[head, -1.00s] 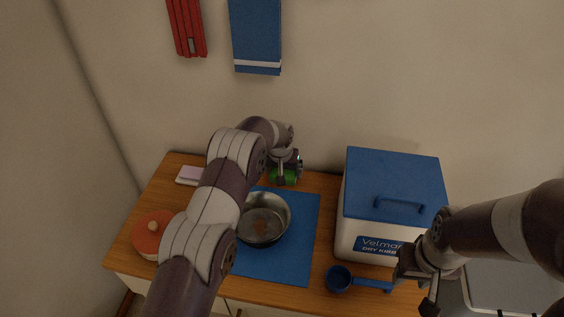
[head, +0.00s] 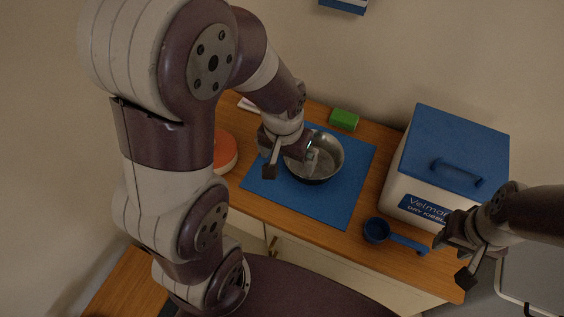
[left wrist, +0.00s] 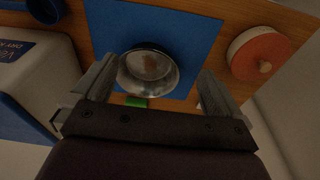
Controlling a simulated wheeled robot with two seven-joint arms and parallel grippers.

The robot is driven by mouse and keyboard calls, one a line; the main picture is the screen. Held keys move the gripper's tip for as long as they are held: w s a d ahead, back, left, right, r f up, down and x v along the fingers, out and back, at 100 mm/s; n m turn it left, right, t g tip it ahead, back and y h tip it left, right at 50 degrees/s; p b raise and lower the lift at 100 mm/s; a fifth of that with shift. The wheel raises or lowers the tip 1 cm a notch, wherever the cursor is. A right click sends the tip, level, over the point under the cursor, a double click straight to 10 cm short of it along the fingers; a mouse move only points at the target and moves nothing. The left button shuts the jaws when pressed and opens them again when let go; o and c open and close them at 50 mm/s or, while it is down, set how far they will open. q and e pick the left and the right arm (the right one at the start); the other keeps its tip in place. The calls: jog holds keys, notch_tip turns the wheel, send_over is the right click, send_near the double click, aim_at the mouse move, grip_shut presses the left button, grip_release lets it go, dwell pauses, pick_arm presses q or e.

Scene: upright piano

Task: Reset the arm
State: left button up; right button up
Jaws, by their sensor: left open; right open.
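My left arm fills the left of the head view. Its gripper (head: 286,160) hangs above the left side of a metal bowl (head: 326,158) on a blue mat (head: 345,200). In the left wrist view the two fingers stand apart with nothing between them, and the bowl (left wrist: 148,72) shows beyond them. My right gripper (head: 464,258) is open and empty at the right, near the blue scoop's handle. I cannot tell its exact height above the counter.
A white bin with a blue lid (head: 455,140) stands at the right of the counter. A blue scoop (head: 377,230) lies in front of it. A green block (head: 344,119) sits behind the bowl. An orange lidded pot (left wrist: 258,52) stands beside the mat.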

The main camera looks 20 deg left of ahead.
pick_arm(q)
jog(key=s, duration=0.4)
jog(key=shift+a+f, duration=0.15)
jog(key=shift+f, duration=0.15)
notch_tip(320, 180, up, 12)
jog(key=p, duration=1.1)
jog(key=shift+f, duration=0.25)
jog(key=shift+s, duration=0.1)
